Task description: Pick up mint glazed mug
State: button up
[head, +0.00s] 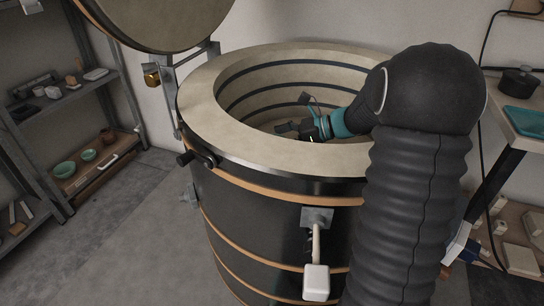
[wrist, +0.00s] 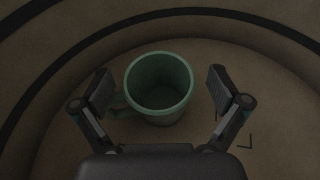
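A mint green glazed mug (wrist: 159,108) stands upright on the round floor inside the kiln, in the wrist view. Its opening faces the camera and its handle is at the left, partly by the left finger. My gripper (wrist: 161,92) is open, with one finger on each side of the mug. A gap shows between the right finger and the mug; whether the left finger touches the handle I cannot tell. In the head view my gripper (head: 288,128) reaches down inside the kiln (head: 215,95). The mug is hidden there by the kiln wall.
The kiln's thick rim and ringed inner wall (wrist: 60,45) surround my gripper. Its round lid (head: 160,22) stands open at the upper left. A shelf with bowls (head: 64,170) is at the left; a table with a teal tray (head: 524,122) is at the right.

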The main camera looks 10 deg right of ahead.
jog(key=c, duration=1.2)
